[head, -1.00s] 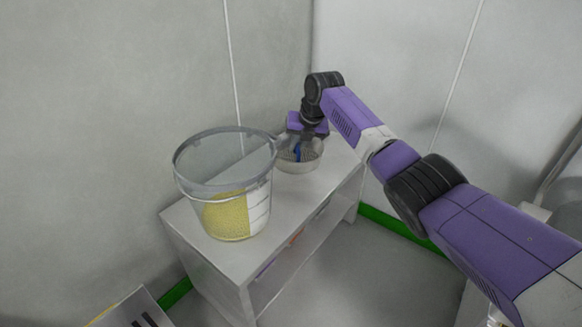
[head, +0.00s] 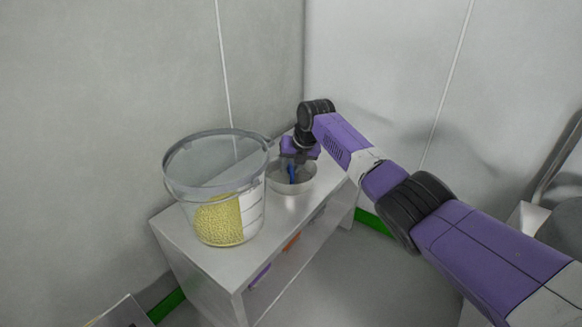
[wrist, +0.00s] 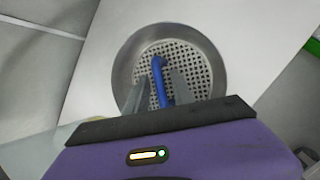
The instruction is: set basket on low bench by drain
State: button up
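The basket (head: 305,184) is a round, shallow metal bowl with a perforated floor and a blue handle (head: 292,174). In the wrist view the basket (wrist: 125,72) shows from above, its blue handle (wrist: 157,66) between the two grey fingers of my gripper (wrist: 160,86). My gripper (head: 292,163) is shut on this handle, and the basket hangs level from it. The basket is over the white bench (head: 200,262), just right of the clear bucket. I cannot tell whether its base touches the bench top. I see no drain.
A large clear bucket (head: 221,180) with yellow granules stands on the bench's near left part. Orange (head: 291,241) and purple (head: 260,277) items lie on the bench's lower shelf. Walls close in behind and at the left. Open floor (head: 335,285) lies right of the bench.

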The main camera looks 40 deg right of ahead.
jog(key=shift+r, duration=0.1)
jog(key=p+v, duration=0.5)
jog(key=v, duration=0.7)
jog(key=shift+p, duration=0.4)
